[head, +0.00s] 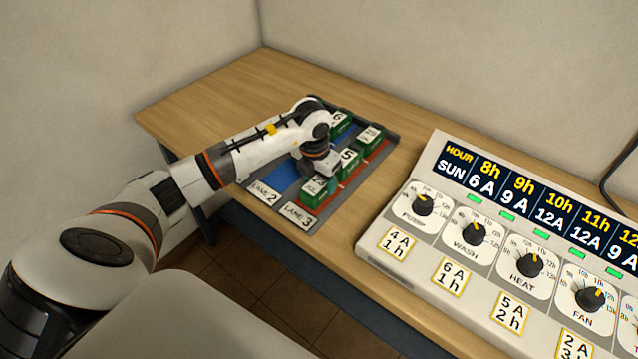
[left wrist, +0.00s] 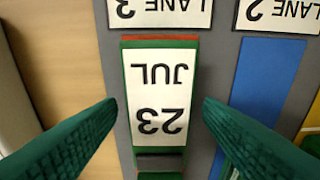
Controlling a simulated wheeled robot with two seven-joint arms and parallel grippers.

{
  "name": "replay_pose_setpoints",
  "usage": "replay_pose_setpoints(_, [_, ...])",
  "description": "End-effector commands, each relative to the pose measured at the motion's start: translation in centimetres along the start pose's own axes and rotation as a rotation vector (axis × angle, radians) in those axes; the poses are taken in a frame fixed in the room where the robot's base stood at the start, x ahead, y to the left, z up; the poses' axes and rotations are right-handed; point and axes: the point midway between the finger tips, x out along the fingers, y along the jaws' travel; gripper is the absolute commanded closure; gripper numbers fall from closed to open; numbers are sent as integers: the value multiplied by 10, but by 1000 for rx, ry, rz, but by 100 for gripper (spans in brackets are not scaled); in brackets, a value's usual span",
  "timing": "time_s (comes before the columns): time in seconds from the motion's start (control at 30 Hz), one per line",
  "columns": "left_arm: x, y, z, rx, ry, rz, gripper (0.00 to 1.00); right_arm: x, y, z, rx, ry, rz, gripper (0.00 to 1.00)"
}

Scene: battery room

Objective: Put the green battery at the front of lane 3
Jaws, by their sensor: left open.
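A green battery with a white label reading 23 JUL stands at the front of the red lane 3, right by the LANE 3 plate (head: 298,217). It shows in the head view (head: 313,196) and upside down in the left wrist view (left wrist: 160,90). My left gripper (head: 322,178) is above this front end of the tray. In the left wrist view its two dark green fingers (left wrist: 160,112) are open, one on each side of the battery, with gaps visible between. Its jaws are partly hidden by the wrist in the head view. My right gripper is not seen.
More green batteries stand behind in lane 3, one marked 5 (head: 349,158) and one at the far end (head: 371,138). The blue lane 2 (head: 284,177) is bare at its front. A control panel (head: 437,165) with dials stands to the right on the wooden table (head: 215,95).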

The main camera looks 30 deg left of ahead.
Motion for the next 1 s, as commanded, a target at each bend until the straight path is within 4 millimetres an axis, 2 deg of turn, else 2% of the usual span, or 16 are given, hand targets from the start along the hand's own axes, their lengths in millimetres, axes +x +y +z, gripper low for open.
replay_pose_setpoints(0.3, [-68, 0, -1, 1, 6, -2, 39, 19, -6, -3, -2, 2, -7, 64])
replay_pose_setpoints(0.5, [-94, 0, 0, 0, 3, 0, 39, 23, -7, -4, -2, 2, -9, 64])
replay_pose_setpoints(0.67, [-101, 0, 0, 0, 0, 0, 39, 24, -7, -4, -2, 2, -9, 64])
replay_pose_setpoints(1.0, [-101, 0, 0, 0, 0, 0, 39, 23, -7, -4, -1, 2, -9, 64])
